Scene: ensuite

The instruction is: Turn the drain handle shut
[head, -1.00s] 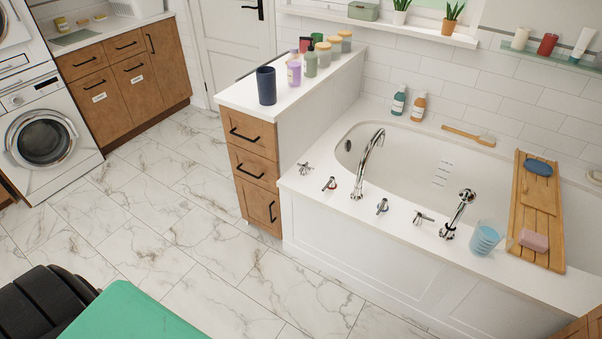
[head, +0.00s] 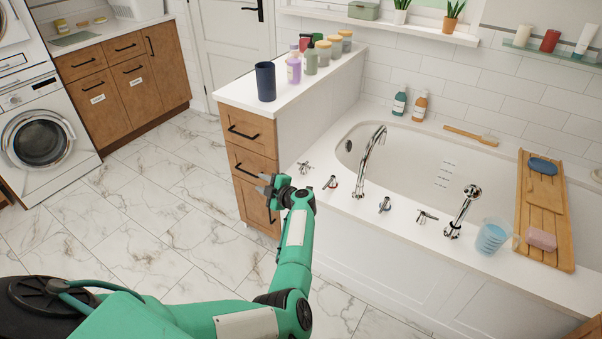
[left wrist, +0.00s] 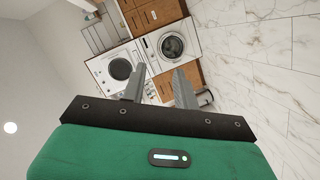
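The bathtub (head: 420,170) has a row of chrome fittings on its white front deck. There are several small handles: one at the far left (head: 305,168), a lever handle (head: 331,183) beside the tall curved spout (head: 368,165), one right of the spout (head: 384,204), and one (head: 426,216) near the hand shower (head: 463,212). I cannot tell which is the drain handle. My left gripper (head: 268,185) is in front of the drawer cabinet, left of the handles and touching none. In the left wrist view its two fingers (left wrist: 160,78) are apart and empty. My right gripper is not shown.
A wooden drawer cabinet (head: 252,170) with a dark cup (head: 265,82) and bottles on top stands left of the tub. A blue cup (head: 492,235) and a wooden bath tray (head: 543,230) are on the right. The marble floor in front is clear.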

